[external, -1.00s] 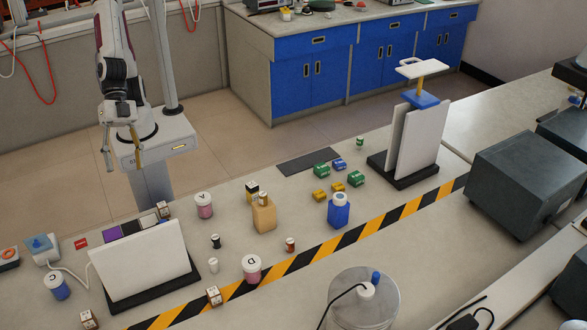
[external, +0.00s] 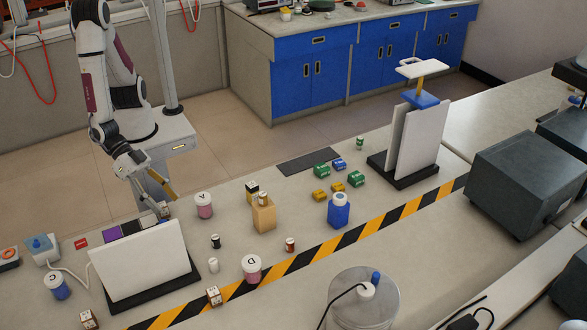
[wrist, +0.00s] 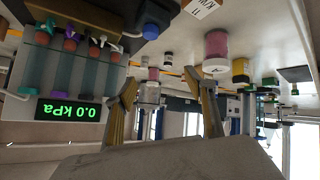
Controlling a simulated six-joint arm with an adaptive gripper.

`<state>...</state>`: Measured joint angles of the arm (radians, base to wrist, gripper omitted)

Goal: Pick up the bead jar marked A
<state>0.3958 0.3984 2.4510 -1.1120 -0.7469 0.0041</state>
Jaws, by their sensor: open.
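The bead jar marked A (external: 204,205) stands upright on the bench, with pink contents and a white lid bearing the letter. A large pink jar with a white lid (wrist: 216,48), apparently the same one, appears inverted right of my fingers in the wrist view. My gripper (external: 158,195) is open and empty, left of jar A near the bench's back edge. Its two spread fingers show in the wrist view (wrist: 160,86), with a more distant white-lidded jar seen between them. Jar D (external: 252,268), also pink, and blue jar C (external: 57,287) stand elsewhere on the bench.
A white upright panel on a black base (external: 140,262) stands close to my gripper. A pressure display (wrist: 70,112) reads 0.0 kPa.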

